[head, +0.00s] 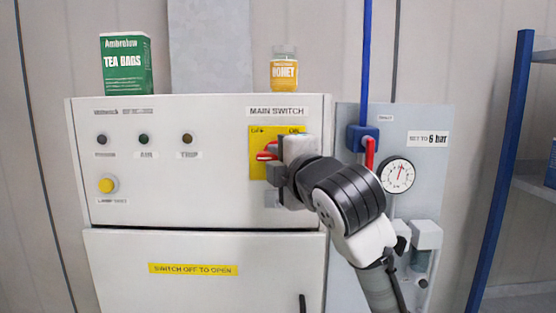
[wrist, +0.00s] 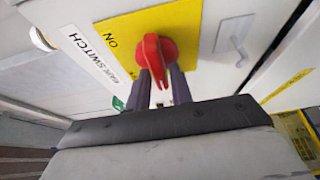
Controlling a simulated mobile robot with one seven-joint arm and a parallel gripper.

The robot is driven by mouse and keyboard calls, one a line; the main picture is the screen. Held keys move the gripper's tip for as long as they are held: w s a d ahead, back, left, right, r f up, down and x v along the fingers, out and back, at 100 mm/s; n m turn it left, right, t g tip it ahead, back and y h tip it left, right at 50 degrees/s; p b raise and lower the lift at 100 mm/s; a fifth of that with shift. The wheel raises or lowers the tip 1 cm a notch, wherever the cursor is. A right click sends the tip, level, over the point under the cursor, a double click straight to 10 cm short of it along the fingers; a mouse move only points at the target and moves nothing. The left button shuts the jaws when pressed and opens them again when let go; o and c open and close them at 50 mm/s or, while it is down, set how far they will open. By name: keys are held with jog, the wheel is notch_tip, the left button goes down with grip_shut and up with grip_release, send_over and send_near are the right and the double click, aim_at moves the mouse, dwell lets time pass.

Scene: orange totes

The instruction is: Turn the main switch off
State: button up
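The main switch is a red rotary knob (wrist: 154,54) on a yellow plate (wrist: 118,40), with "ON" printed on the plate in the wrist view. In the head view the red knob (head: 265,153) shows only in part beside my gripper (head: 272,172). The label "MAIN SWITCH" (head: 277,112) is above the plate. In the wrist view my gripper's two fingers (wrist: 161,82) reach to the knob, one on each side of its handle, which points down between them. The fingers stand apart; whether they press on the handle I cannot tell.
The grey cabinet (head: 200,214) has a lower door marked "SWITCH OFF TO OPEN". A tea box (head: 125,72) and a honey jar (head: 284,72) stand on top. To the right are a blue valve with a red lever (head: 369,152), a pressure gauge (head: 398,175) and a blue shelf post (head: 498,170).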

jog(key=shift+o, duration=1.2)
jog(key=b+v, duration=0.4)
jog(key=v, duration=1)
jog(key=shift+w, duration=0.1)
